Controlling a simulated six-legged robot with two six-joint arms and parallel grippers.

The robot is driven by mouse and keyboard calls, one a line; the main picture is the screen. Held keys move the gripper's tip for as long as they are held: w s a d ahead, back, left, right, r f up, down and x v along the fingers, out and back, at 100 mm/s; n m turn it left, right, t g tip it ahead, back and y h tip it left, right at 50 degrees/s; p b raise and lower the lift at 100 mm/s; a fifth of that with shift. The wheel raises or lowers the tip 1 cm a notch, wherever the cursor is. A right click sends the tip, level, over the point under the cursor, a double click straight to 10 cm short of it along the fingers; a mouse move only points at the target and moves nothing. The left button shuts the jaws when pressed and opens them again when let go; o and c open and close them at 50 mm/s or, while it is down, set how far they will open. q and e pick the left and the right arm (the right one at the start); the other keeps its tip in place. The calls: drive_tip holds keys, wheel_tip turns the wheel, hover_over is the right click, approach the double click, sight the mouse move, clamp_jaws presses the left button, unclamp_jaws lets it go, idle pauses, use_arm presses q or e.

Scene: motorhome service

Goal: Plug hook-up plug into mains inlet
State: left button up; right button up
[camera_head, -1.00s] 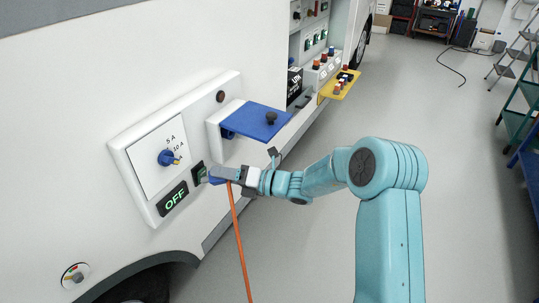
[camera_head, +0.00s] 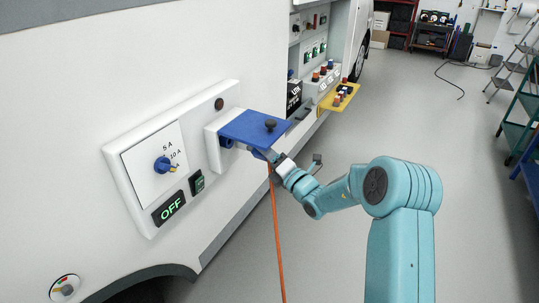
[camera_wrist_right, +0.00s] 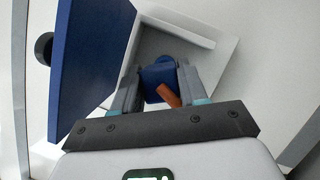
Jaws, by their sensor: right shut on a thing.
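The blue hook-up plug (camera_wrist_right: 157,78) is between the fingers of my right gripper (camera_wrist_right: 158,88) in the right wrist view, with its orange cable (camera_wrist_right: 169,95) leading off it. In the head view my right gripper (camera_head: 268,155) is just below the raised blue lid of the mains inlet (camera_head: 254,128); the plug (camera_head: 258,154) shows only in part and the cable hangs to the floor. The white inlet housing (camera_head: 212,150) lies ahead of the plug in the wrist view, its recess (camera_wrist_right: 165,43) open. The socket contacts are hidden, and I cannot tell whether the plug touches the socket. My left gripper is out of view.
Left of the inlet, a white panel has a blue rotary knob (camera_head: 162,165), a green "OFF" display (camera_head: 169,208) and a small dark green switch (camera_head: 197,182). A yellow shelf (camera_head: 338,98) juts out farther along.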

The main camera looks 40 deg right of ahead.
sight(252, 149)
drive_tip(key=shift+w+a, duration=0.3)
drive_tip(key=shift+w, duration=0.45)
drive_tip(key=shift+w+a, duration=0.35)
drive_tip(key=shift+w, duration=0.4)
drive_tip(key=shift+w+a, duration=0.3)
drive_tip(key=shift+w, duration=0.45)
drive_tip(key=shift+b, duration=0.3)
drive_tip(key=shift+w, duration=0.1)
drive_tip(key=shift+w+a, duration=0.25)
drive_tip(key=shift+w, duration=0.3)
drive_tip(key=shift+w+a, duration=0.2)
drive_tip(key=shift+w, duration=0.35)
drive_tip(key=shift+w, duration=0.1)
drive_tip(key=shift+w+a, duration=0.3)
drive_tip(key=shift+w, duration=0.15)
drive_tip(key=o, duration=1.2)
drive_tip(key=shift+w, duration=0.1)
drive_tip(key=shift+c, duration=0.2)
